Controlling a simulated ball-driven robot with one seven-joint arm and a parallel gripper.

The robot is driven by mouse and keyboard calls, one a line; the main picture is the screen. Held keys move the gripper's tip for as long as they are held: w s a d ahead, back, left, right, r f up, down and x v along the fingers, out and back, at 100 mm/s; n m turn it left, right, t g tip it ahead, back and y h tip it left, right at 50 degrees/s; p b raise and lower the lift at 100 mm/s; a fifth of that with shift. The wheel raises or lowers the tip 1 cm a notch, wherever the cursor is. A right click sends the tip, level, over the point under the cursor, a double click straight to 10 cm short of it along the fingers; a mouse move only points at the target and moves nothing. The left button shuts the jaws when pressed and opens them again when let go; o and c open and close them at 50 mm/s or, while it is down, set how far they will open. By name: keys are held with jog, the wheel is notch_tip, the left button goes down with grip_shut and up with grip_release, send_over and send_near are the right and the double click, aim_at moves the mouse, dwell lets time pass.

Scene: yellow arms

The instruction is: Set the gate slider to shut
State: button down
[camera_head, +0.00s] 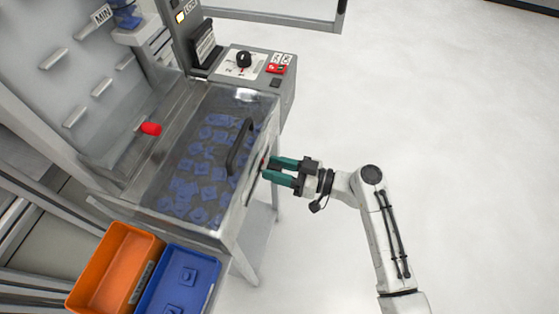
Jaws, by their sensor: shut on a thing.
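The gate slider (263,162) is on the front face of the grey machine, by the right edge of its clear-lidded bin. Only a small dark and reddish part of it shows; the rest is hidden by my fingers. My gripper (268,169) reaches in from the right with its two teal fingers at this face. It is shut on the gate slider, with the fingers a little apart around it. The slider's position along its travel and its markings cannot be read from here.
The clear lid with a black handle (239,146) covers several blue parts. A control panel (243,63) with a black knob and red switch stands behind. An orange bin (117,268) and a blue bin (208,275) are at the lower left. The floor (450,130) at right is clear.

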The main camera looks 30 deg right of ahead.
aim_at(250, 195)
jog(key=s+a+b, duration=0.1)
jog(key=s+a, duration=0.4)
jog(key=shift+s+a, duration=0.35)
jog(key=shift+a, duration=0.05)
jog(key=c, duration=0.9)
grip_release()
jog(key=shift+s+a, duration=0.1)
jog(key=shift+s+d+b, duration=0.15)
jog(key=shift+d+b, duration=0.15)
jog(key=shift+b, duration=0.05)
jog(key=b+v, duration=0.2)
jog(key=v, duration=0.8)
